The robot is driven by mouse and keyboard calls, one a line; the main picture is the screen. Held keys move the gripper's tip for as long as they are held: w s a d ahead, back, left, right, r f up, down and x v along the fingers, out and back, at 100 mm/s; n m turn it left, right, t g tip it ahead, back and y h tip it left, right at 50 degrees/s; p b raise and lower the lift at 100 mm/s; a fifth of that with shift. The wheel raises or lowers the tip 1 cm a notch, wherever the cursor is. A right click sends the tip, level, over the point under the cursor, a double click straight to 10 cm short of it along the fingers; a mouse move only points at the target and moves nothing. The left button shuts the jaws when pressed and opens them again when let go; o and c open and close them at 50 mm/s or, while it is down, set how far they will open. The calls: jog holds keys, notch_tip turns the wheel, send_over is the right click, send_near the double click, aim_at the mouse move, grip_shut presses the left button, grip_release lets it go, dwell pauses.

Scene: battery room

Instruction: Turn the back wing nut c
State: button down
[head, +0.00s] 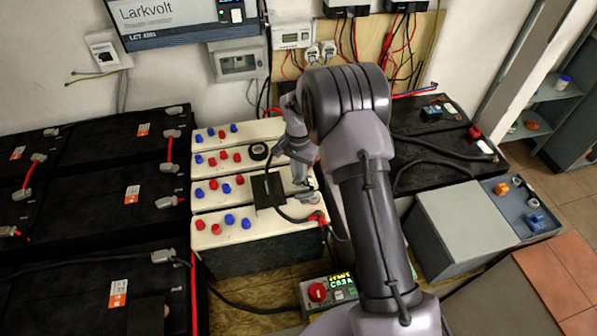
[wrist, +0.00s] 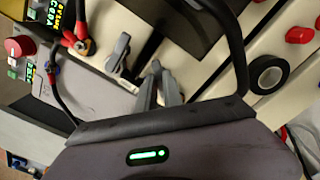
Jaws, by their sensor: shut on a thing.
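My gripper (head: 301,180) reaches down over the right end of the white battery cells (head: 232,226) in the head view. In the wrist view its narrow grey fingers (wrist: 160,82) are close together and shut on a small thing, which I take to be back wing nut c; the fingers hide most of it. A grey clamp-like piece (wrist: 118,56) stands on the cell top beside the fingers, apart from them. A red-sleeved cable terminal (wrist: 77,42) lies further to the left; it also shows in the head view (head: 316,217).
A black flat piece (head: 267,189) lies across the cells, with a black cable (wrist: 238,45) close to my gripper. A black tape roll (wrist: 268,75) sits on the cells. Red and blue caps stand on them. A box with a red knob (head: 318,292) is in front.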

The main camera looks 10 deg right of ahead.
jog(key=shift+m, duration=0.3)
jog(key=m+b, duration=0.1)
jog(key=m, duration=0.3)
jog(key=shift+m, duration=0.3)
jog(key=shift+m+b, duration=0.65)
jog(key=shift+m, duration=1.45)
jog(key=c, duration=1.5)
grip_release()
notch_tip(320, 180, up, 18)
jog(key=p, duration=0.6)
jog(key=shift+f, duration=0.25)
